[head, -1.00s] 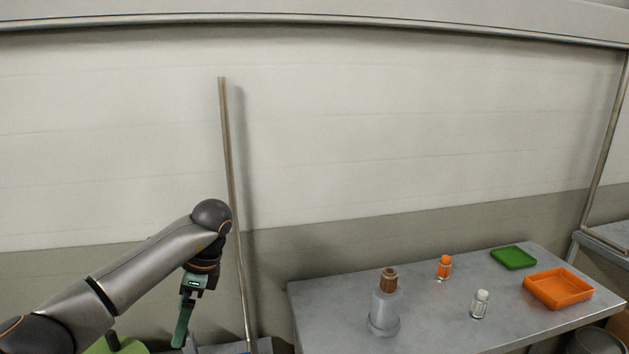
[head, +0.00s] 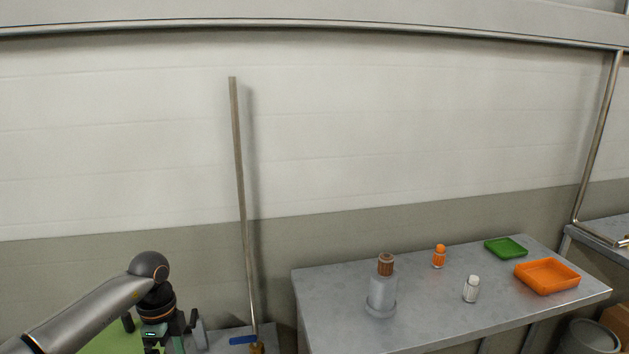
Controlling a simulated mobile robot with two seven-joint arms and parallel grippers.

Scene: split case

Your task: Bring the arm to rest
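My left arm (head: 88,316) comes in from the lower left, with its wrist bent down at the dark round joint (head: 149,266). My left gripper (head: 174,338) is low at the bottom edge of the head view, left of the upright pole. The frame's edge cuts off its lower part, so I cannot tell whether it is open or shut or whether it holds anything. My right arm and gripper are not in view.
A grey table (head: 430,318) at the right bears a clear bottle with a brown cap (head: 382,290), an orange-capped bottle (head: 439,257), a white-capped bottle (head: 471,289), a green tray (head: 506,248) and an orange tray (head: 546,277). A metal pole (head: 240,180) stands by the wall.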

